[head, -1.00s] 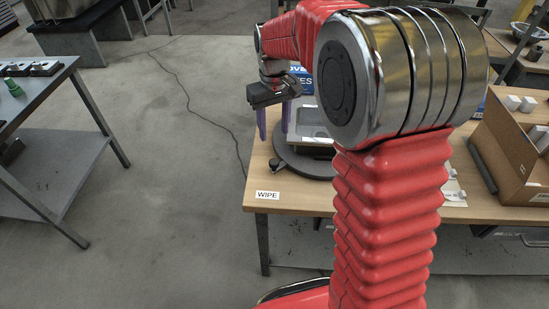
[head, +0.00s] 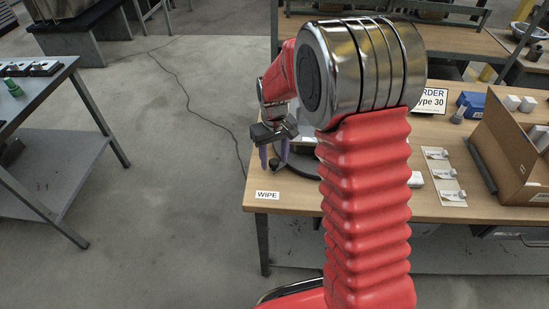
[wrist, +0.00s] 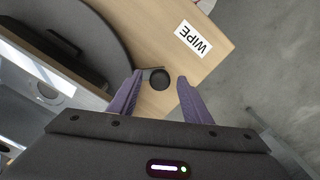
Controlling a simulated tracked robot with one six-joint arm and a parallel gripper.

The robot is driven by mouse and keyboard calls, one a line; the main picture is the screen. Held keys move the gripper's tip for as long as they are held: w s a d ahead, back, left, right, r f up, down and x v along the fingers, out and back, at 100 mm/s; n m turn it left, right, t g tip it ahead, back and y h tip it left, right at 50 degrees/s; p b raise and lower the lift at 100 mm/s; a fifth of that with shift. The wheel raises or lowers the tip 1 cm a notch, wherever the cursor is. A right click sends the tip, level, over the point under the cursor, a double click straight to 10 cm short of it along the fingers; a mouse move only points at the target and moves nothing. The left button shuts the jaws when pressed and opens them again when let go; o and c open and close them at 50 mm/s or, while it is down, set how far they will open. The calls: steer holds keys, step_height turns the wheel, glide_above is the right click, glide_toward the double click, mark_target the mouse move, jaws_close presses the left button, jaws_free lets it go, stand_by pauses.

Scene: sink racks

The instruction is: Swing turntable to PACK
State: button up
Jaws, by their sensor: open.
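The turntable is a dark round disc (wrist: 95,30) at the upper left of the wrist view. In the head view my arm hides most of it, and part of its dark rim (head: 299,168) shows. A round black knob (wrist: 156,78) at the disc's edge appears between my fingertips in the wrist view; I cannot tell whether they are level with it. My gripper (wrist: 160,79) has two purple fingers, open, with nothing held. In the head view my gripper (head: 275,158) points down at the table's left end. No PACK label is visible.
A WIPE label (head: 267,195) lies at the wooden table's front left corner. A cardboard box (head: 514,148), small cards with white parts (head: 448,185) and a sign (head: 431,100) are to the right. Open floor lies left.

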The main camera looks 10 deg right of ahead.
steer(key=shift+f, duration=0.1)
steer(key=shift+c, duration=0.2)
jaws_close()
stand_by(0.4)
